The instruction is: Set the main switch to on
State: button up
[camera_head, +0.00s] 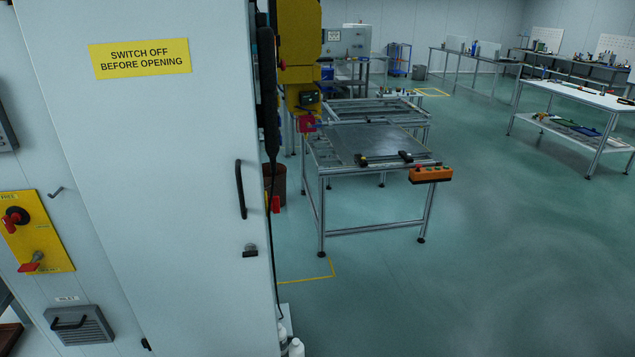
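A yellow plate (36,233) is fixed to the cabinet front at the left edge of the view. Its upper part carries a rotary switch with a red handle (13,219) on a dark round base. Its lower part carries a second, red-tipped lever (31,264). The small lettering on the plate is too small to read fully, so I cannot tell which of the two is the main switch, or its setting. My gripper is not in view.
The pale cabinet door (160,190) bears a yellow sign (139,58) and a black handle (240,189). A metal-framed table (372,143) stands behind at the right. Green floor (480,260) is clear at the right.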

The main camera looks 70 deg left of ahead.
aim_at(275, 204)
jog(key=i, duration=1.2)
jog(key=u, duration=3.3)
jog(key=k, duration=0.45)
jog(key=z, duration=0.4)
jog(key=i, duration=0.75)
jog(key=u, duration=0.15)
